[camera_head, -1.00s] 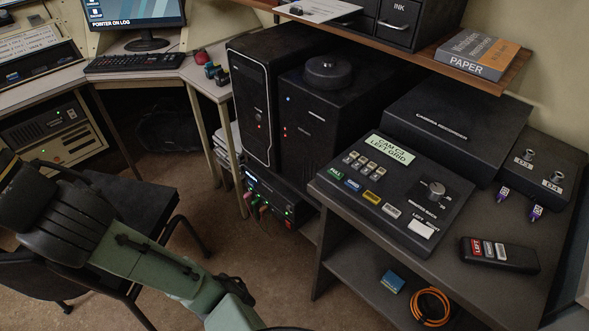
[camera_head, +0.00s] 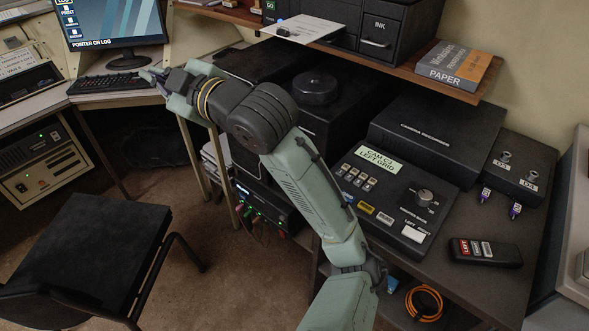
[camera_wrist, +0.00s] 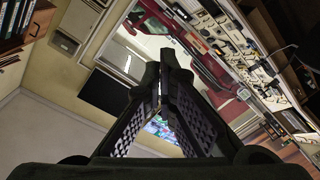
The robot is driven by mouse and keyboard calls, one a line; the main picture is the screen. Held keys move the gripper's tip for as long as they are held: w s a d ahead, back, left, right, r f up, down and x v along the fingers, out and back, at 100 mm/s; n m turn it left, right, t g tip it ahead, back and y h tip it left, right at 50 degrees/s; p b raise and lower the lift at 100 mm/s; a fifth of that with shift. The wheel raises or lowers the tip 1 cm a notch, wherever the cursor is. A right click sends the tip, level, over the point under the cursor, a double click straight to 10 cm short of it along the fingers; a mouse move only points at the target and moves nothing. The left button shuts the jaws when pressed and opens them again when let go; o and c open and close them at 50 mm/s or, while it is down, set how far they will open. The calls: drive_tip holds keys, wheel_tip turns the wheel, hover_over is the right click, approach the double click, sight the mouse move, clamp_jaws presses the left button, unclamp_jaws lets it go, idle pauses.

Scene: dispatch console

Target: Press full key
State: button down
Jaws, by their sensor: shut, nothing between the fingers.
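The console (camera_head: 432,192) with a display reading "CAM C1 LEFT GRID" (camera_head: 377,160) sits on the dark desk at right in the head view. It has small grey keys (camera_head: 359,177), a row with a yellow key (camera_head: 365,208) and a white key (camera_head: 385,219), a knob (camera_head: 424,197) and a larger white key (camera_head: 413,234). My forearm covers its left edge; the green key is hidden or barely shows. No "full" label is readable. My gripper (camera_head: 152,76) is far left of the console, near the keyboard. In the wrist view its fingers (camera_wrist: 165,75) are together and empty.
A black box (camera_head: 425,138) stands behind the console under a wooden shelf (camera_head: 488,92). A remote (camera_head: 485,252) lies at the desk's right front. A keyboard (camera_head: 115,83) and monitor (camera_head: 112,22) are at left. A black chair (camera_head: 95,245) stands at lower left.

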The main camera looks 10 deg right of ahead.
drive_tip(key=s+d+f+m+g+h, duration=0.1)
drive_tip(key=d+f, duration=0.3)
drive_tip(key=d, duration=0.5)
drive_tip(key=s+d+f+m+g+h+p, duration=0.1)
drive_tip(key=s+d+f+h, duration=0.3)
drive_tip(key=d, duration=0.6)
drive_tip(key=s+d+f+m+g+h+p, duration=0.1)
drive_tip(key=s+d+f+g+h, duration=0.1)
drive_tip(key=d, duration=0.8)
wheel_tip(320, 180, down, 3)
drive_tip(key=shift+s+r+g+h, duration=0.2)
drive_tip(key=shift+s+g+h, duration=0.1)
drive_tip(key=shift+s+h, duration=0.3)
drive_tip(key=shift+f, duration=0.1)
wheel_tip(320, 180, down, 9)
drive_tip(key=b, duration=0.6)
drive_tip(key=shift+r+b, duration=0.2)
drive_tip(key=shift+b, duration=0.2)
drive_tip(key=shift+f+b, duration=0.4)
drive_tip(key=shift+b, duration=0.1)
